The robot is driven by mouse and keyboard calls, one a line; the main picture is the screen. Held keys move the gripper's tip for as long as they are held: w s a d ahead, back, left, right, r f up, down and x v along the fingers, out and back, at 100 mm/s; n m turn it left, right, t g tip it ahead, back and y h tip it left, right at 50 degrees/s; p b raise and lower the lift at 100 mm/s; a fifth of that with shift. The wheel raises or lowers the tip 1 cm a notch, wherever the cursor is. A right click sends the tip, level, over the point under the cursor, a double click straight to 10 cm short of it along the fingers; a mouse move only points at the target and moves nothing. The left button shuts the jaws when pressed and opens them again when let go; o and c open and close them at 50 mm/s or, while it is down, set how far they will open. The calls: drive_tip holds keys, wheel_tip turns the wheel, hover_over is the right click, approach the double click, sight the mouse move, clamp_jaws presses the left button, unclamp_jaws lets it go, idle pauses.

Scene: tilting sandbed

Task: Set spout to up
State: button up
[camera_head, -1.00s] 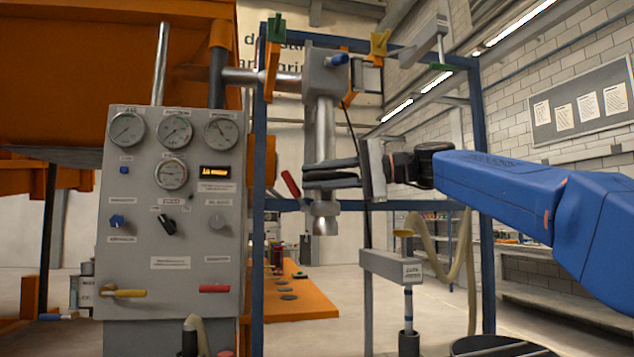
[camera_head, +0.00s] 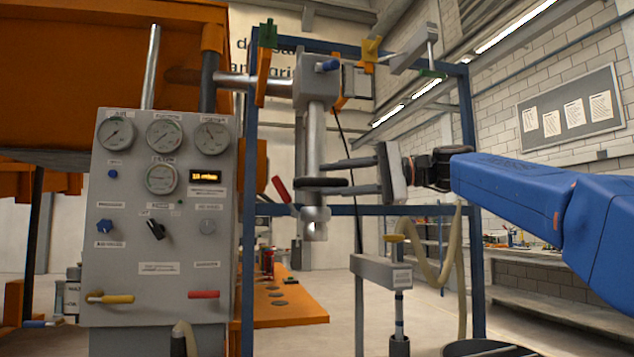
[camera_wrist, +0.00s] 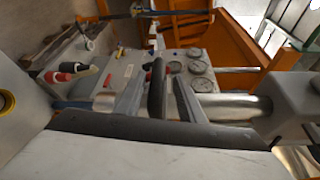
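The spout (camera_head: 313,135) is a grey metal pipe hanging straight down from a grey box joint (camera_head: 318,82) on the blue frame. Its open nozzle end (camera_head: 315,228) faces down. A black ring (camera_head: 318,182) sits around its lower part. My gripper (camera_head: 326,177) reaches in from the right at ring height. Its two fingers are spread, one above and one below the ring. In the wrist view the fingers (camera_wrist: 158,100) stand apart with the black ring edge-on between them. I cannot tell whether either finger touches the ring.
A grey panel (camera_head: 160,245) with gauges and knobs stands left of the spout. A red lever (camera_head: 281,190) is close beside the ring. A blue frame (camera_head: 250,250) surrounds the spout. A grey stand (camera_head: 380,271) is below my gripper. An orange bench (camera_head: 300,312) lies behind.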

drive_tip(key=s+d, duration=0.1)
drive_tip(key=d, duration=1)
drive_tip(key=shift+d+r, duration=0.15)
drive_tip(key=shift+r, duration=0.3)
drive_tip(key=shift+s, duration=0.1)
drive_tip(key=s+d+f+m+t+h, duration=0.1)
drive_tip(key=s+f+h, duration=0.25)
drive_tip(key=f, duration=0.65)
drive_tip(key=s+f+t+h, duration=0.15)
drive_tip(key=s+f, duration=0.25)
drive_tip(key=f, duration=0.5)
drive_tip(key=s+d+f+m+t+h, duration=0.1)
drive_tip(key=s+f+h, duration=0.2)
drive_tip(key=f, duration=0.7)
drive_tip(key=s+d+f+n+h, duration=0.1)
drive_tip(key=s+d+f+h, duration=0.2)
drive_tip(key=s+f, duration=0.3)
drive_tip(key=s+d+f+n+h, duration=0.2)
drive_tip(key=s+d+f, duration=0.4)
drive_tip(key=f, duration=0.9)
drive_tip(key=s+d+f+n+h, duration=0.2)
drive_tip(key=s+d+f+h, duration=0.2)
drive_tip(key=f, duration=0.6)
drive_tip(key=shift+s+d+f, duration=0.2)
drive_tip(key=shift+s+d, duration=0.2)
drive_tip(key=shift+s, duration=0.75)
